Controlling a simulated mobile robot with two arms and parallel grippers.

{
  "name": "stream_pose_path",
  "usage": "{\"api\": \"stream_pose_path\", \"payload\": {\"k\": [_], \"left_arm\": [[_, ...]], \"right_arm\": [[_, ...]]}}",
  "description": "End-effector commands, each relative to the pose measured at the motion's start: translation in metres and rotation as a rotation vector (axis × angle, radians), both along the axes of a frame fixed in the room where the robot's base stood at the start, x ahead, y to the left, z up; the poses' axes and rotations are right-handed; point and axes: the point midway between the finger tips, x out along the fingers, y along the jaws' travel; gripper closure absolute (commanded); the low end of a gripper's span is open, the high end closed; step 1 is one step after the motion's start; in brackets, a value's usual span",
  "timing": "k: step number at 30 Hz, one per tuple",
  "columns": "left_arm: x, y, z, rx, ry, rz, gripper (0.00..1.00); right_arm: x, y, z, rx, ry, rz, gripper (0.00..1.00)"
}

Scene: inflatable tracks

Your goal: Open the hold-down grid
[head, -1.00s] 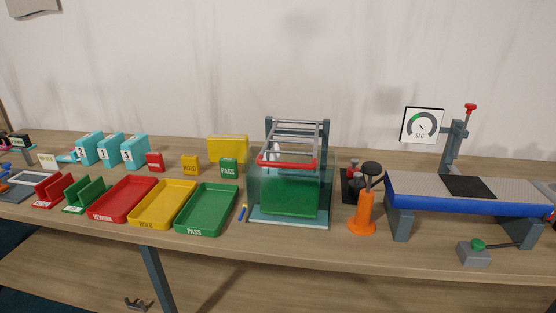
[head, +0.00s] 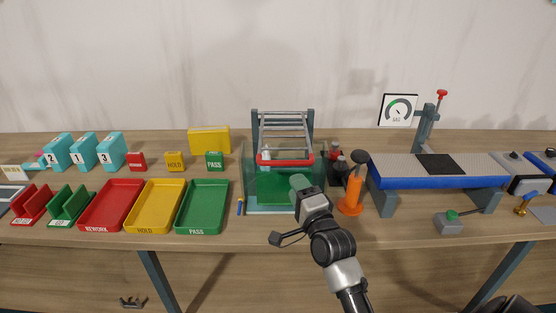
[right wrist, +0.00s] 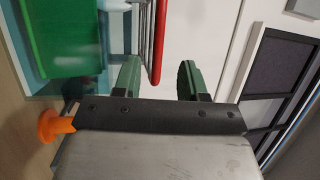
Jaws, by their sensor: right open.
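The hold-down grid (head: 285,126) is a frame of grey bars with a red front handle bar (head: 285,162). It leans back over a clear tank (head: 249,185) with green inside, between two grey posts. My right gripper (head: 299,182) is open, with green fingers, in front of the tank just below the right part of the red bar. In the right wrist view the red bar (right wrist: 158,40) shows in the gap between the two open fingers (right wrist: 157,78). I cannot tell if it lies inside the jaws. My left gripper is out of view.
An orange pump (head: 352,192) stands close right of the tank, beside dark-based bottles. A blue-edged bench (head: 440,182) with a gauge is farther right. Green (head: 203,207), yellow and red trays lie left. A small blue-and-yellow stick (head: 240,207) lies by the tank.

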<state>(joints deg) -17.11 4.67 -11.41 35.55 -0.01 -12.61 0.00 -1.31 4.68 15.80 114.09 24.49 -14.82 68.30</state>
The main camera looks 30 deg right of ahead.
Motion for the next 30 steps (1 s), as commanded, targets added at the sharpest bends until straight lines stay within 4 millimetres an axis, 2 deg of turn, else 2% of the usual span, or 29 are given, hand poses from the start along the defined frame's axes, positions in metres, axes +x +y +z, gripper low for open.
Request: {"api": "stream_pose_path", "payload": {"k": [9, 15, 20, 27, 30], "left_arm": [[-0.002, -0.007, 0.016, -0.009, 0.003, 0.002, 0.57], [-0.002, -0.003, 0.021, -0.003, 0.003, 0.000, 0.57], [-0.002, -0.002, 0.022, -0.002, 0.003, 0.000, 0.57], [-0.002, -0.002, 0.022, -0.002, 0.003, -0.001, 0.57], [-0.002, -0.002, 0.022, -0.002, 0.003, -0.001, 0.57]], "right_arm": [[0.060, -0.009, 0.013, -0.004, 0.001, 0.000, 0.58], [0.084, -0.013, 0.016, -0.004, 0.002, 0.000, 0.58], [0.092, -0.014, 0.016, -0.005, 0.002, 0.000, 0.58], [0.092, -0.014, 0.016, -0.005, 0.002, 0.000, 0.58], [0.092, -0.014, 0.016, -0.005, 0.003, 0.000, 0.72]]}}
